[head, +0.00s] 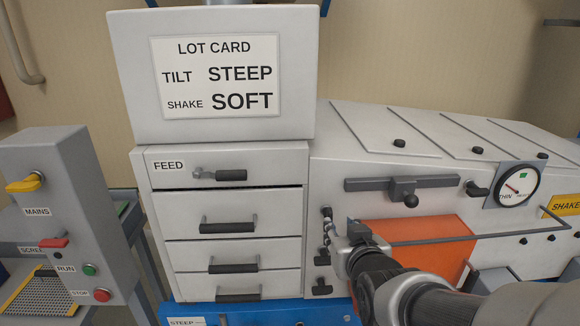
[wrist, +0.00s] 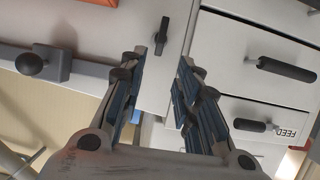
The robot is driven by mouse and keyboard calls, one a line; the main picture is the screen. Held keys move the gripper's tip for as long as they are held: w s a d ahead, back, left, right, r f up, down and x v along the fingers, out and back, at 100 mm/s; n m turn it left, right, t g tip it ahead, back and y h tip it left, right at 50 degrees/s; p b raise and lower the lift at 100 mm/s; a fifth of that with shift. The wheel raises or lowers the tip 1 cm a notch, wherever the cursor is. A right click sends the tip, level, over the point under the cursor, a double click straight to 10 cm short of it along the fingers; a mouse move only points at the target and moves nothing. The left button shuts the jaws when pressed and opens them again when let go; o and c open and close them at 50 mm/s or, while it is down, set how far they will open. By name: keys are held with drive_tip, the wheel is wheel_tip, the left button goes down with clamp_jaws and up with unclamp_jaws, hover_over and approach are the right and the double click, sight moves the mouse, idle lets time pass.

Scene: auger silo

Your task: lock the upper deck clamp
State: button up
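My gripper (head: 340,233) is in front of the left end of the machine's white body, right of the drawers. In the wrist view my gripper (wrist: 160,75) is open, with plain pale panel between its blue-lined fingers and nothing held. A dark clamp handle (wrist: 162,36) stands on that panel just beyond the fingertips, apart from them. In the head view a small dark fitting (head: 326,211) sits above my gripper, and dark handles (head: 322,257) and (head: 322,288) sit below it. I cannot tell which one is the upper deck clamp or whether it is locked.
A slider with a ball knob (head: 410,200) and a wire rail (head: 480,238) are close to my arm. Drawers with bar handles (head: 228,225) stand left. The orange panel (head: 425,250) is behind my arm. A switch box (head: 65,220) stands far left.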

sight(331, 217)
drive_tip(key=p+x, duration=0.5)
drive_tip(key=x, duration=0.7)
drive_tip(key=shift+w, duration=0.15)
clamp_jaws()
